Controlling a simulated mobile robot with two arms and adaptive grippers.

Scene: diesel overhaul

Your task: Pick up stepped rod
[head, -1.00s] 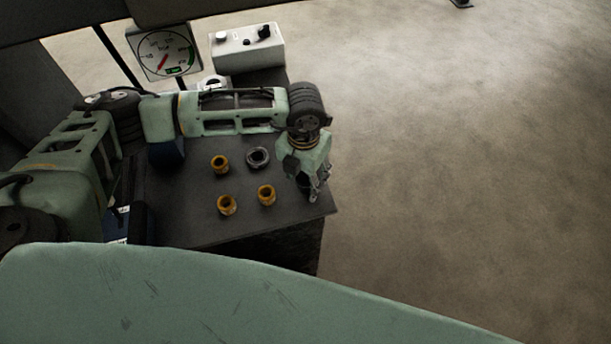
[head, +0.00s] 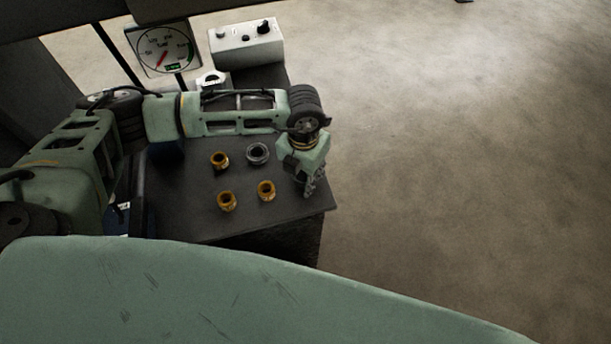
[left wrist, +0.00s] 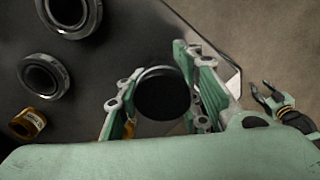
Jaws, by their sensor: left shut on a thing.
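My left gripper (head: 311,188) is over the right edge of the dark bench, to the right of the bronze bushings. In the left wrist view its fingers (left wrist: 165,98) stand on both sides of a dark round piece with a thin grey rim, apparently the end of the stepped rod (left wrist: 163,95), and are shut on it. The rod's length is hidden, and in the head view I cannot make it out.
Three bronze bushings (head: 227,201) and a grey ring (head: 257,153) stand on the bench (head: 185,222) left of the gripper. A pressure gauge (head: 163,49) and a white control box (head: 246,45) are behind my arm. Open floor lies to the right.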

